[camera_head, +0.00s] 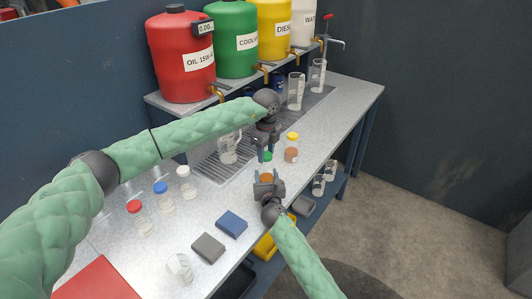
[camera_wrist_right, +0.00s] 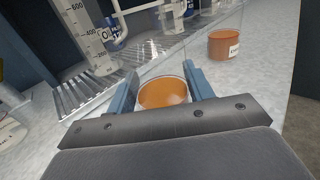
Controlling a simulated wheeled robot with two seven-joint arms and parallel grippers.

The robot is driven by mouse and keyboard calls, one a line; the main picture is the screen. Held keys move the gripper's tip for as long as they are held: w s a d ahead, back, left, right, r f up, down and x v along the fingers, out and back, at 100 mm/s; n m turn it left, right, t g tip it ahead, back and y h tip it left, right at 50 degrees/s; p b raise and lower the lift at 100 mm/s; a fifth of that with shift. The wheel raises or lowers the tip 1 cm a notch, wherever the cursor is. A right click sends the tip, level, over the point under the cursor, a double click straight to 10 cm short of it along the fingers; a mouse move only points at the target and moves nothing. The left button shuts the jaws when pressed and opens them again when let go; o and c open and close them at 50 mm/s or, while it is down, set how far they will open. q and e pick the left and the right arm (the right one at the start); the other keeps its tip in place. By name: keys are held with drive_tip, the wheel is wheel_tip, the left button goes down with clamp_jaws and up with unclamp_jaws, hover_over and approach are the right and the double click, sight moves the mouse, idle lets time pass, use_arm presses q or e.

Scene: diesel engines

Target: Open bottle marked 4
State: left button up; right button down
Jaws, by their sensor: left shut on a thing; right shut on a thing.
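My right gripper (camera_head: 268,188) is shut on a clear bottle of orange-brown liquid (camera_head: 266,178). In the right wrist view the bottle's orange content (camera_wrist_right: 163,93) sits between the two fingers (camera_wrist_right: 162,92). Its marking does not show, so I cannot tell whether it is number 4. My left gripper (camera_head: 265,154) is just above and behind it, shut on a green cap (camera_head: 267,157). I cannot tell whether the cap still touches the bottle's neck. A yellow-capped bottle (camera_head: 291,150) with similar brown content and a label stands to the right, also in the right wrist view (camera_wrist_right: 225,45).
Bottles with red (camera_head: 136,212), blue (camera_head: 163,193) and white (camera_head: 185,180) caps stand at left on the workbench (camera_head: 205,220). A glass jug (camera_head: 228,150) stands on the drain grate behind.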

sight(266, 155)
use_arm(q)
drive_tip(key=shift+r, duration=2)
use_arm(e)
drive_tip(key=c, duration=0.5)
unclamp_jaws()
